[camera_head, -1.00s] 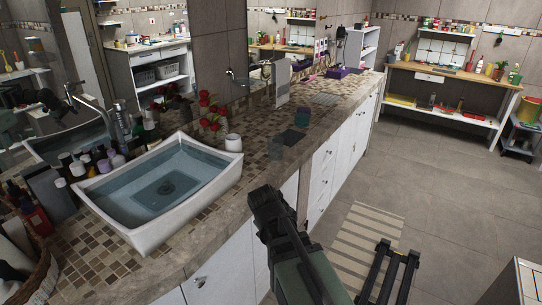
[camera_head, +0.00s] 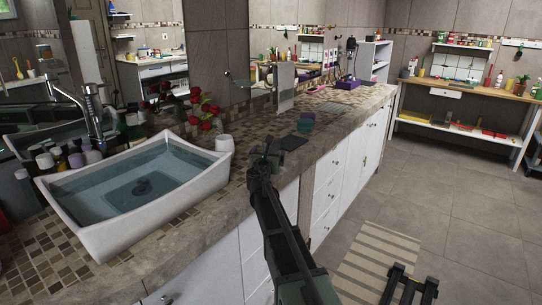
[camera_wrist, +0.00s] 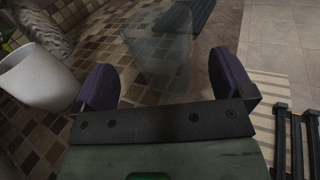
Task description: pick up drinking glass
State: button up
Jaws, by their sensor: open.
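The drinking glass (camera_wrist: 160,48) is clear and stands on the tiled counter (camera_head: 245,185). In the wrist view it shows between and just beyond the two purple-padded fingers of my gripper (camera_wrist: 163,74). I cannot tell whether the fingers touch it; gaps show on both sides. The jaws are open. In the head view my gripper (camera_head: 266,158) is over the counter's front edge, right of the sink, and hides most or all of the glass.
A white cup (camera_wrist: 36,80) stands close to the left finger; it also shows in the head view (camera_head: 224,144). The basin (camera_head: 70,215) and red flowers (camera_head: 205,122) are to the left.

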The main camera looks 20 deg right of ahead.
jog(key=x, duration=0.5)
jog(key=shift+w+d+f, duration=0.1)
jog(key=shift+c, duration=0.4)
jog(key=c, duration=1)
notch_tip(320, 180, up, 20)
jog(key=p, duration=2)
